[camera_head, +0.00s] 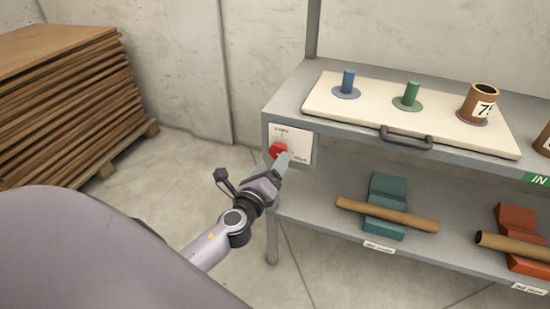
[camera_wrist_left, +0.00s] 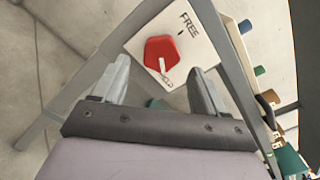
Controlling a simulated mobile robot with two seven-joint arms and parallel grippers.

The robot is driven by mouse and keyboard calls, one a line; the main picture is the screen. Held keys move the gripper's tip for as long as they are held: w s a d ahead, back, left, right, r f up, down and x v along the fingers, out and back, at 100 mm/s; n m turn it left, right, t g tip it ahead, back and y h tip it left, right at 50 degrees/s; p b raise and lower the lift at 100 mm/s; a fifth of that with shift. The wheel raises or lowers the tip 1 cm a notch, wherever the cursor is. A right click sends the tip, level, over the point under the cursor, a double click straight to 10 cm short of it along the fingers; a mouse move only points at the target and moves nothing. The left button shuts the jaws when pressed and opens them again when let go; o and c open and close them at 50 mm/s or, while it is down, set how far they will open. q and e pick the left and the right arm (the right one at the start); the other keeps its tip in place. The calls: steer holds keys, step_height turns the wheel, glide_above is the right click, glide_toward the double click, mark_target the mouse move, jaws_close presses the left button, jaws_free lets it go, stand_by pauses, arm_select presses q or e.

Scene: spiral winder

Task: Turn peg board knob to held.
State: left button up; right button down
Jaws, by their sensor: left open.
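The red knob (camera_head: 277,150) sits on a white label plate (camera_head: 303,142) at the left end of the shelf unit's top. The red knob also shows in the left wrist view (camera_wrist_left: 161,50), with a white pointer mark running toward the bottom of that picture. My left gripper (camera_head: 281,168) is open close in front of the knob. In the wrist view its fingers stand apart on both sides below the knob, apparently not gripping it. My right gripper is not in view.
A cream peg board (camera_head: 350,108) with a dark handle (camera_head: 406,138) lies on the shelf top. It carries a blue peg (camera_head: 347,80), a green peg (camera_head: 411,94) and a brown tube (camera_head: 480,101). Cradles with tubes sit below. Stacked boards (camera_head: 65,90) stand left.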

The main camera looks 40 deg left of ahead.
arm_select(q)
steer(key=shift+v, duration=1.45)
steer(key=shift+f, duration=0.1)
steer(key=s+d+f+n+g+h, duration=0.35)
steer(key=s+d+f+n, duration=0.3)
steer(key=s+n, duration=0.35)
steer(key=s+d+f+n+g+h, duration=0.35)
steer(key=s+d+f+n, duration=0.35)
steer(key=n, duration=0.5)
step_height(320, 180, up, 14)
steer(key=s+a+p, duration=0.1)
steer(key=s+p, duration=0.1)
steer(key=p, duration=1.4)
steer(key=shift+a+r+n, duration=0.15)
steer(key=shift+r+n, duration=0.05)
steer(key=shift+n, duration=0.1)
